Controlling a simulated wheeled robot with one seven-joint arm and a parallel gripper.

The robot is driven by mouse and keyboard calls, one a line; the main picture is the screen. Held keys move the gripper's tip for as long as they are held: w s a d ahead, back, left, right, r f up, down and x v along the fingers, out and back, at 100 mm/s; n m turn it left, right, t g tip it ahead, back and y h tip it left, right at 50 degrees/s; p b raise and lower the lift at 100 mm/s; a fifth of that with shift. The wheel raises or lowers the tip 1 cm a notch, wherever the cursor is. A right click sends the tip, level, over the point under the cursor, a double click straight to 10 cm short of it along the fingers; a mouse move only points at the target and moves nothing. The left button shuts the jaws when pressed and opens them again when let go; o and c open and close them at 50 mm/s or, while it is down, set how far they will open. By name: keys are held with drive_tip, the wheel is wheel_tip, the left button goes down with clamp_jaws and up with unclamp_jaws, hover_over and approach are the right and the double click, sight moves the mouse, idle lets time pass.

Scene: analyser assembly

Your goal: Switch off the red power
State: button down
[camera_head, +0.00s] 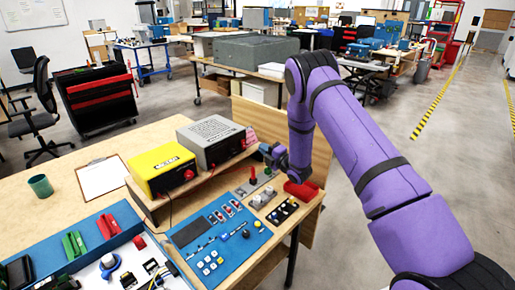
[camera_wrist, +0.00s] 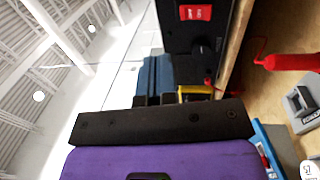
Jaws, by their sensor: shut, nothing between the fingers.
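A red rocker switch (camera_wrist: 195,12) sits on the dark front panel of a grey box, above a black knob (camera_wrist: 205,48) in the wrist view. The grey box (camera_head: 212,133) stands on a wooden shelf in the head view; its switch is too small to make out clearly there. My gripper (camera_head: 268,151) is to the right of the box, in front of its panel side. In the wrist view my gripper's blue-grey fingers (camera_wrist: 155,75) are together, empty, and appear apart from the switch.
A yellow box (camera_head: 162,165) stands left of the grey box. A blue panel (camera_head: 222,245) with buttons lies in front. A red upright handle (camera_head: 253,173) and a red tray (camera_head: 301,191) are below my gripper. A clipboard (camera_head: 102,177) lies on the table at left.

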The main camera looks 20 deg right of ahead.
drive_tip(key=shift+s+d+r, duration=0.25)
drive_tip(key=shift+s+d, duration=0.3)
drive_tip(key=shift+s, duration=0.3)
drive_tip(key=shift+s+d+r, duration=0.2)
drive_tip(key=shift+s+d, duration=0.3)
drive_tip(key=shift+s, duration=0.35)
wheel_tip(320, 180, up, 16)
drive_tip(key=d+m+g+h, duration=0.1)
drive_tip(key=d+m+h, duration=0.1)
drive_tip(key=m+h, duration=0.4)
drive_tip(key=s+d+r+m+g+h, duration=0.25)
drive_tip(key=s+r+m, duration=0.5)
drive_tip(key=r, duration=0.45)
drive_tip(key=s+a+r+m+g+h, duration=0.1)
drive_tip(key=s+r+m+g, duration=0.15)
drive_tip(key=s, duration=0.75)
drive_tip(key=s+r+m+g+h, duration=0.1)
drive_tip(key=s+r+m+g, duration=0.2)
drive_tip(key=s, duration=0.7)
drive_tip(key=s+a+m+g, duration=0.2)
drive_tip(key=s+m, duration=0.3)
drive_tip(key=s, duration=1.5)
drive_tip(key=shift+s+a+r+g+y, duration=0.3)
drive_tip(key=shift+s+a+g+y, duration=0.05)
drive_tip(key=shift+s+g, duration=0.05)
drive_tip(key=shift+a, duration=0.1)
